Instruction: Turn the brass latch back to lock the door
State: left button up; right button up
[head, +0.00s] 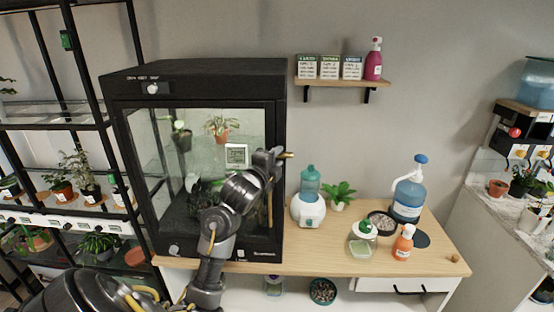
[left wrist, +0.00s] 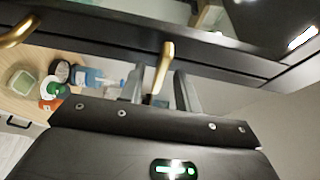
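The black glass-fronted cabinet (head: 195,85) stands on the wooden counter, and its door (head: 150,190) looks closed. The brass latch (head: 288,155) is at the right edge of the door, its lever sticking out sideways to the right in the head view. In the left wrist view the latch (left wrist: 164,66) is between the two fingers of my left gripper (left wrist: 158,90), with gaps on both sides. The left gripper (head: 272,158) is open at the latch. A brass door handle (left wrist: 18,32) shows at the left of the wrist view. My right gripper is not in view.
On the counter right of the cabinet stand a teal-and-white bottle device (head: 308,205), a small plant (head: 339,194), a blue pump jug (head: 408,200), a glass jar (head: 362,241) and an orange bottle (head: 403,243). A shelf (head: 342,82) hangs above.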

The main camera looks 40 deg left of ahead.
pick_arm(q)
jog(key=v, duration=1)
jog(key=shift+s, duration=0.35)
